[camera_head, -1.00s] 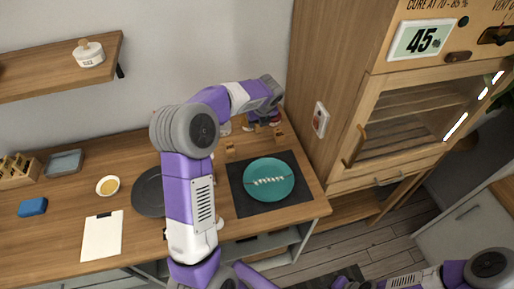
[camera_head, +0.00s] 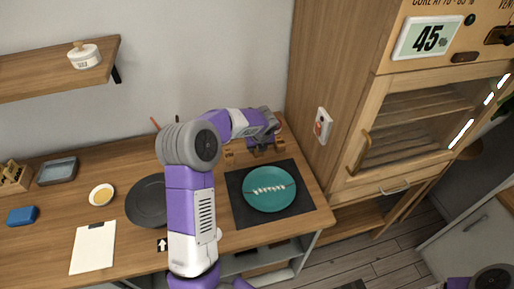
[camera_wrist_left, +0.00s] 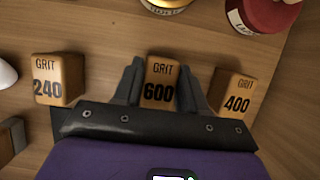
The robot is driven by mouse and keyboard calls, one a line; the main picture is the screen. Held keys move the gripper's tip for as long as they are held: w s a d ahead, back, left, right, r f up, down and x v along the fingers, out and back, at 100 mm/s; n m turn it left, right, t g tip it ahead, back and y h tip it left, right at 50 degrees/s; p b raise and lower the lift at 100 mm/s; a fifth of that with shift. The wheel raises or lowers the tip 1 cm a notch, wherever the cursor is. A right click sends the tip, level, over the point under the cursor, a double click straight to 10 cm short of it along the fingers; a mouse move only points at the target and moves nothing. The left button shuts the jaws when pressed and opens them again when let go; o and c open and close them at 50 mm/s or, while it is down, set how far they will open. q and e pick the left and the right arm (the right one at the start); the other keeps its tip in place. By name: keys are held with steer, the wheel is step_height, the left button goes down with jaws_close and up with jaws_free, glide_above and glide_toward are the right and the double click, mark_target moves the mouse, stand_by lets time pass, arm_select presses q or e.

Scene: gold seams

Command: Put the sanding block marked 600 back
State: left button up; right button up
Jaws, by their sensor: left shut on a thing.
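The sanding block marked 600 (camera_wrist_left: 160,85) is upright between the two fingers of my left gripper (camera_wrist_left: 157,92), with its label facing the wrist camera. The block marked 240 (camera_wrist_left: 58,82) stands to its left and the block marked 400 (camera_wrist_left: 234,94) to its right, both apart from the fingers. In the head view my left gripper (camera_head: 264,150) is low at the back of the wooden worktop, behind the teal plate. I cannot tell whether the 600 block touches the surface. My right gripper is out of view.
The teal plate (camera_head: 270,187) with a pale seam lies on a dark mat (camera_head: 240,213) in front of the gripper. A wooden cabinet (camera_head: 330,95) rises close on the right. In the wrist view a red jar (camera_wrist_left: 262,12) and a gold-rimmed container (camera_wrist_left: 167,5) stand behind the blocks.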

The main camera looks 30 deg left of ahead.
arm_select(q)
steer(key=shift+r, duration=0.15)
steer(key=shift+f, duration=0.2)
steer(key=o, duration=0.9)
steer(key=shift+o, duration=0.2)
steer(key=p+v, duration=0.3)
steer(key=v, duration=0.9)
steer(key=shift+r, duration=0.25)
steer(key=shift+a, duration=0.1)
